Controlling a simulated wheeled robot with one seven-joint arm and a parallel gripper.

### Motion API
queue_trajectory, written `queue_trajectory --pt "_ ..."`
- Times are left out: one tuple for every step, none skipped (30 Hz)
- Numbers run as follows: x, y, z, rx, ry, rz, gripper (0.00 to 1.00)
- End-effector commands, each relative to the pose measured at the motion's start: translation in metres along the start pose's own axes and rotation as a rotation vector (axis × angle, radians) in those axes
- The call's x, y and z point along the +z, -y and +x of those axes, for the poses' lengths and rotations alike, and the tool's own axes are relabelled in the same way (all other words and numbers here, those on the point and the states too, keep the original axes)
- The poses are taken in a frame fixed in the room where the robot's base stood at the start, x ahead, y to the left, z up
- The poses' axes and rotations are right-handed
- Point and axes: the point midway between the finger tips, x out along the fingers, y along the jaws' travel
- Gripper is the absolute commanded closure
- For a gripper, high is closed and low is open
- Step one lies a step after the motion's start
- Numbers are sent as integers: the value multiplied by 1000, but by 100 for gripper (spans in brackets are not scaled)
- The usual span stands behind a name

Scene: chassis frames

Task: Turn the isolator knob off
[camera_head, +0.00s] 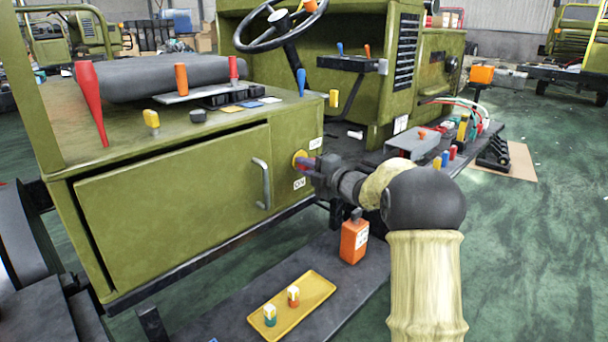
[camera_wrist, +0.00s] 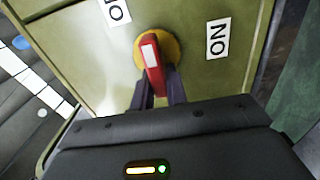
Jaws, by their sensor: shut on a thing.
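The isolator knob is a red handle with a white mark on a yellow round plate, on the end of the green cabinet (camera_head: 180,190). In the wrist view the red knob (camera_wrist: 152,60) stands in front of the yellow plate (camera_wrist: 173,46). My gripper (camera_wrist: 162,82) is shut on the knob's near end, one dark finger on each side. In the head view my gripper (camera_head: 306,168) reaches the plate (camera_head: 299,158) from the right and hides most of the knob. An ON label (camera_wrist: 218,38) is right of the knob; a partly cut-off label (camera_wrist: 116,11) is at upper left.
A cabinet door handle (camera_head: 261,183) stands out left of the knob. Below are an orange bottle (camera_head: 354,242) and a yellow tray (camera_head: 312,289) with small knobs on it. A red cone-shaped tool (camera_head: 90,100) stands on the cabinet top. Green floor lies open at right.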

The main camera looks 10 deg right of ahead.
Motion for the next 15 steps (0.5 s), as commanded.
queue_trajectory --pt "-1 4 1 -3 -3 -7 100" --pt "-1 4 1 -3 -3 -12 100" --pt "-1 3 1 -3 -3 -16 100" --pt "-1 3 1 -4 -3 -18 100" --pt "-1 3 1 -4 -3 -20 100" --pt "-1 3 0 -4 -2 -21 100" --pt "0 3 0 -4 -2 -21 100" --pt "0 3 0 -4 -1 -22 100" --pt "0 3 0 -4 -1 -22 100" --pt "0 3 0 -4 -1 -21 100" --pt "0 3 0 -4 -1 -21 100" --pt "0 3 0 -4 0 -21 100" --pt "1 3 -1 -4 0 -21 100" --pt "1 3 -1 -4 0 -21 100" --pt "1 3 -1 -4 0 -21 83"
